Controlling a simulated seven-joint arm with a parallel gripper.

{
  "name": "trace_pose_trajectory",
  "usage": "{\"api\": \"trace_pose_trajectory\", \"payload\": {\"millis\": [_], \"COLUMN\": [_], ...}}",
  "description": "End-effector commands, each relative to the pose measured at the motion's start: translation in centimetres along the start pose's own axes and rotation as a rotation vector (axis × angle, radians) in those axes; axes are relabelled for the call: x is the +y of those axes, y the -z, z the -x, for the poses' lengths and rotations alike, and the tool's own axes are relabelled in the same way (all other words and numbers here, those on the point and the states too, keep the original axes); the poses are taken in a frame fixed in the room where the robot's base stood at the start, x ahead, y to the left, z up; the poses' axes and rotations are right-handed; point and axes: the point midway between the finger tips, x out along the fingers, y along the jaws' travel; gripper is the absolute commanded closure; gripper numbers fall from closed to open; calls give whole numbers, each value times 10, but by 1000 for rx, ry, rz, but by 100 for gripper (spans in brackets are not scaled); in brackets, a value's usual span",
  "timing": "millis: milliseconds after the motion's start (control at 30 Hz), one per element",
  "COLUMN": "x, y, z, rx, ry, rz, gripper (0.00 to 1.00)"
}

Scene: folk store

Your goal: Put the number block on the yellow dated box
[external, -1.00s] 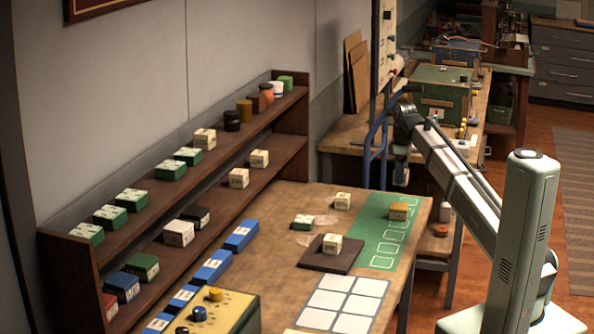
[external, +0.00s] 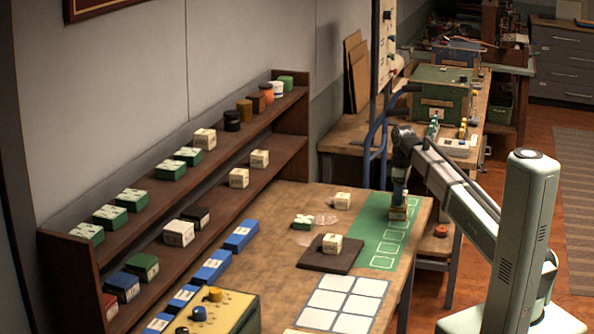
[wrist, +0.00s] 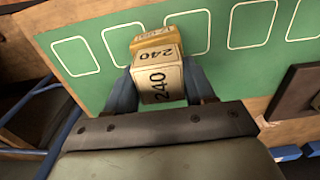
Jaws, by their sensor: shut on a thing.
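My gripper (wrist: 160,88) is shut on a cream number block (wrist: 160,75) marked 240, with a blue finger on each side of it. The yellow dated box (wrist: 157,36) shows just beyond the block in the wrist view, partly covered by it. In the external view the yellow box (external: 397,215) sits on the green strip, and my gripper (external: 399,200) is directly above it. The block is mostly hidden there, and I cannot tell whether it touches the box.
The green strip (external: 376,242) has white outlined squares. A dark board (external: 316,257) with a cream block (external: 332,243) lies to the left. Other blocks (external: 343,201) stand nearby. A white grid (external: 338,303) lies in front. A shelf (external: 255,175) runs along the wall.

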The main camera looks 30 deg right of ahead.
Motion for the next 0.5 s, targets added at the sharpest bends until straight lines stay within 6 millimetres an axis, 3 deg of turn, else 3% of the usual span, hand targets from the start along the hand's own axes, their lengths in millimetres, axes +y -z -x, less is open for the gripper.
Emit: {"api": "trace_pose_trajectory", "payload": {"millis": [100, 133, 400, 500], "x": [0, 0, 0, 0], "y": [0, 0, 0, 0], "z": [-3, -3, -3, -2], "rx": [0, 0, 0, 0], "ry": [0, 0, 0, 0], "rz": [0, 0, 0, 0], "gripper": [76, 45, 21, 21]}}
